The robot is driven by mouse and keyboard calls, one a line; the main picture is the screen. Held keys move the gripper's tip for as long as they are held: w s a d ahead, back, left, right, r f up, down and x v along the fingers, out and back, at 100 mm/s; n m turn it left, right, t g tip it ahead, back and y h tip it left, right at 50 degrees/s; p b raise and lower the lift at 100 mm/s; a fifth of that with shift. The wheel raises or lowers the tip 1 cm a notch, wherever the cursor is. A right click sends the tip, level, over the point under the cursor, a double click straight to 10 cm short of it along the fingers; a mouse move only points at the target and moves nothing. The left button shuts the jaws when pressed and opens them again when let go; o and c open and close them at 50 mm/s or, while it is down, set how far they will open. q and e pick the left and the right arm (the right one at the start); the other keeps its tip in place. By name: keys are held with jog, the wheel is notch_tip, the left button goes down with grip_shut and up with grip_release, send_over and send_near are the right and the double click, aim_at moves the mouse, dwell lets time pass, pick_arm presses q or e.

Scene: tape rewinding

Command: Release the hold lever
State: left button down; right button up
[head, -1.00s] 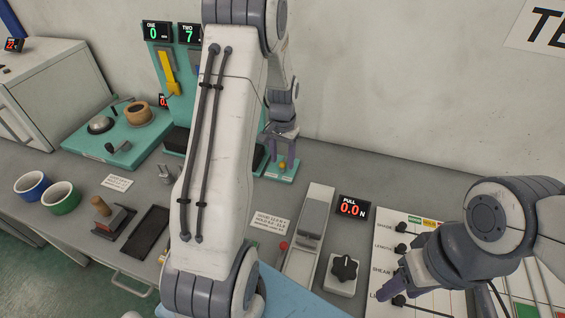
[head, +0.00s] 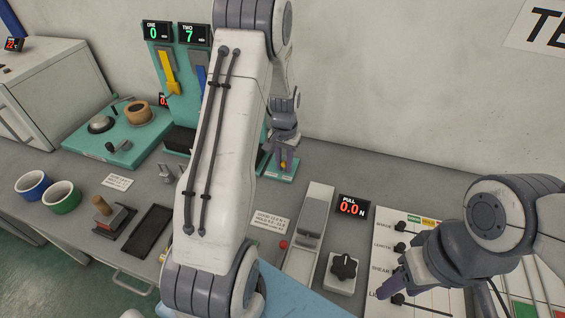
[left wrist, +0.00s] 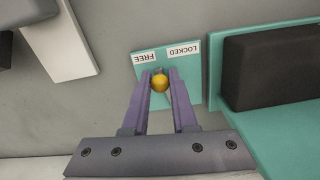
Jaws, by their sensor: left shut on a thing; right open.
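The hold lever has a yellow ball knob (left wrist: 160,83) and stands on a small teal plate (left wrist: 152,59). The plate carries a FREE label (left wrist: 145,57) and a LOCKED label (left wrist: 183,50). The knob appears between the two labels in the left wrist view; I cannot tell which position the lever is in. My left gripper (head: 284,164) is shut on the knob, with a purple finger on each side of it. My right gripper (head: 393,293) is open and empty over the panel at the right.
A teal stand with a dark pad (left wrist: 275,67) is close beside the lever plate. A black knob (head: 344,267), a PULL display (head: 352,207) and a labelled panel (head: 413,220) stand to the right. My left arm hides part of the table.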

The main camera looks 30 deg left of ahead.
pick_arm(q)
jog(key=shift+w+d+n, duration=0.3)
jog(key=shift+d+n, duration=0.15)
jog(key=shift+n, duration=0.65)
jog(key=c, duration=0.7)
grip_release()
notch_tip(320, 180, up, 10)
jog(key=shift+r+b, duration=0.25)
jog(key=shift+b, duration=0.2)
